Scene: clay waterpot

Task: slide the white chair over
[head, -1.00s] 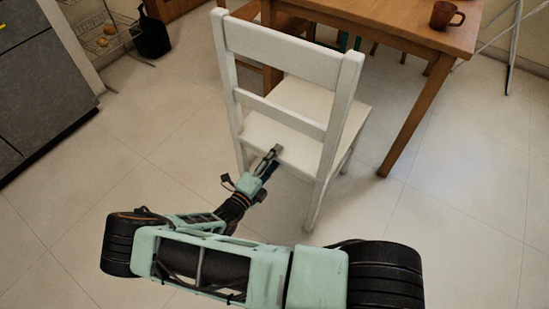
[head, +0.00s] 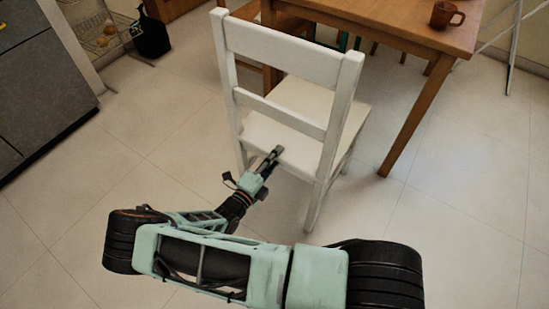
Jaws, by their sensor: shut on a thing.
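The white chair (head: 283,53) stands upright on the tiled floor in the middle of the head view, its slatted back toward me. Its seat (head: 300,105) reaches toward the wooden table. My gripper (head: 274,155) is at the rear edge of the seat, below the lower back slat and between the two back legs. It is shut on the chair at that edge; the exact contact of the fingertips is small and hard to make out.
The wooden table (head: 398,22) stands behind and right of the chair, with one leg (head: 415,120) close to the chair's right side. A brown mug (head: 446,15) is on it. A grey cabinet (head: 42,85) is at left.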

